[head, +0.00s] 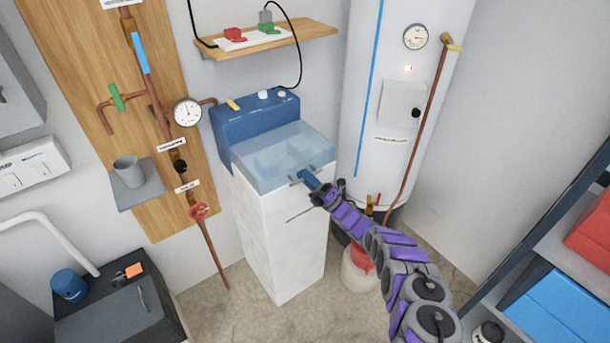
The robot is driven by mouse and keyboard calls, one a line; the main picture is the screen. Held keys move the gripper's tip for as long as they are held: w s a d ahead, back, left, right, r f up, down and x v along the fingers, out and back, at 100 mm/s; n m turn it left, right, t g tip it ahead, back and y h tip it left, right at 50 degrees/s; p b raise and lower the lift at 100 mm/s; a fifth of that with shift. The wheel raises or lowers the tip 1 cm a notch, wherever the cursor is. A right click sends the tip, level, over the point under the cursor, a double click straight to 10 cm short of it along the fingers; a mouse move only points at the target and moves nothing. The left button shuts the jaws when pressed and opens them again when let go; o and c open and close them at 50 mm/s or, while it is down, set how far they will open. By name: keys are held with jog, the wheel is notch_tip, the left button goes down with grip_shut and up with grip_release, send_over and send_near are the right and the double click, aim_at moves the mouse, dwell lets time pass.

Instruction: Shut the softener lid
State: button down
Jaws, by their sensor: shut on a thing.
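The softener (283,235) is a white cabinet with a blue control head (255,117) at its back. Its lid (283,155) is a translucent pale blue panel in front of the head, over the cabinet's top. I cannot tell whether the lid is fully down. A thin dark handle (296,181) sits at the lid's front edge. My gripper (311,181) reaches in from the lower right and is shut on this handle. The gripper's tips hide part of the handle.
A white tank (400,95) stands right behind the softener. A red-and-white container (361,268) is on the floor beside it. A wooden pipe board (85,65) is at left, a dark box (115,310) lower left. Shelves with blue and red bins (560,305) are at right.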

jog(key=shift+d+f, duration=0.1)
jog(key=shift+f, duration=0.3)
jog(key=c, duration=1.3)
grip_release()
jog(key=shift+w, duration=0.1)
jog(key=shift+o, duration=0.7)
jog(key=shift+d+r, duration=0.1)
